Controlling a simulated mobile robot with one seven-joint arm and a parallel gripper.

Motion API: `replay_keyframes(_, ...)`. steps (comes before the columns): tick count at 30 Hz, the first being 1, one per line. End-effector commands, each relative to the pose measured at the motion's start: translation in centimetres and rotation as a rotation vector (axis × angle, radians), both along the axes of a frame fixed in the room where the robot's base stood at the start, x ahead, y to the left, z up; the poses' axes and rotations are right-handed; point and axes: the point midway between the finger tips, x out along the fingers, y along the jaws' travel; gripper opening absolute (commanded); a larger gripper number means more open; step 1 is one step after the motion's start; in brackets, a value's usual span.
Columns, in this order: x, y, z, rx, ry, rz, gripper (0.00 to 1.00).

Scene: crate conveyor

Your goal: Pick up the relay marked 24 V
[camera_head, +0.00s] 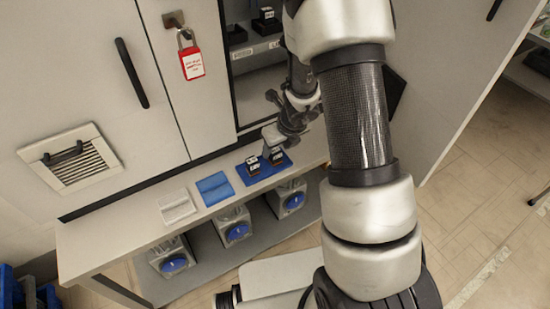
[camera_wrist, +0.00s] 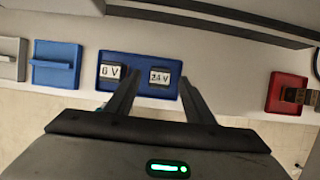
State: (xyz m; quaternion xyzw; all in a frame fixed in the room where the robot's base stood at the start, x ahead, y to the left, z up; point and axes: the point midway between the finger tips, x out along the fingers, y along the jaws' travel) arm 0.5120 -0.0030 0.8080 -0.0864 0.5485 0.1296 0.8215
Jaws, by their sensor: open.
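The relay marked 24 V (camera_wrist: 159,78) is a dark block with a white label, in the right half of a blue tray (camera_wrist: 138,58). In the head view it is the right one (camera_head: 276,156) of two blocks in the tray. The relay to its left (camera_wrist: 112,73) has a label that reads like 0 V or 6 V. My gripper (camera_wrist: 158,80) is open and empty. In the wrist view its fingers lie to either side of the 24 V relay, the left one between the two relays. I cannot tell the height left above it.
A blue holder (camera_head: 214,188) and a pale holder (camera_head: 177,207) stand left of the tray on the narrow bench (camera_head: 110,235). A red tray (camera_wrist: 275,97) with a brownish piece is to the right. A cabinet with a red padlock tag (camera_head: 193,64) rises behind.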

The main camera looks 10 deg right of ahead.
Motion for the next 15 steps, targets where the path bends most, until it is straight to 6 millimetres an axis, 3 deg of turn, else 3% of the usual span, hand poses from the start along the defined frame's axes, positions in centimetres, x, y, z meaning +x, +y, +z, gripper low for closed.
replay_keyframes(1,0.3,0.2,-1.3,0.0,0.003,0.001,0.48)
replay_keyframes(4,0.9,0.3,-2.6,0.0,0.002,0.001,0.48)
replay_keyframes(12,1.2,0.4,-2.9,0.0,0.0,0.001,0.48)
replay_keyframes(15,1.2,0.4,-2.9,0.0,0.0,0.001,0.33)
